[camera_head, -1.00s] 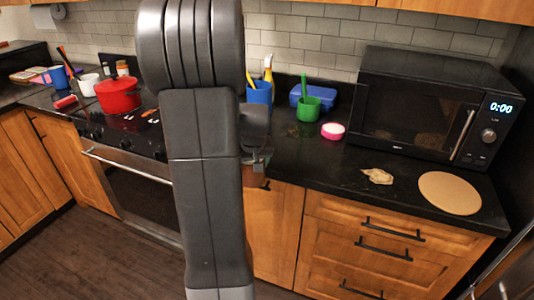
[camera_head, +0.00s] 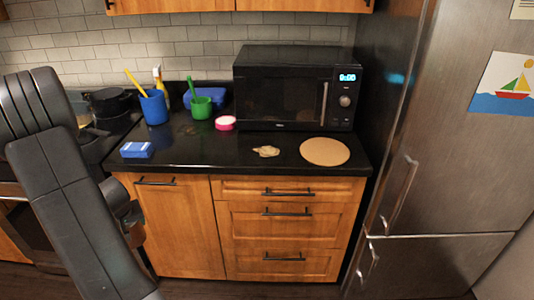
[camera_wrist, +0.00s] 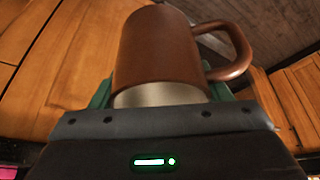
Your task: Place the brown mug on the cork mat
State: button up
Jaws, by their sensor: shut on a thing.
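The brown mug (camera_wrist: 165,50) fills the middle of the wrist view, with its handle to the right and its pale inside showing at the lower rim. My gripper (camera_wrist: 160,95) is shut on the mug, with green finger parts on both sides of it. In the head view my arm stands at the left and hides the gripper and the mug. The round cork mat (camera_head: 325,151) lies flat and bare at the right end of the black counter, in front of the microwave.
The microwave (camera_head: 297,88) stands behind the mat. A crumpled beige cloth (camera_head: 266,151) lies left of the mat. The fridge (camera_head: 450,140) bounds the right.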

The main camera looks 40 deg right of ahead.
aim_at(320, 150)
jog(key=k+z, duration=0.15)
jog(key=z, duration=0.9)
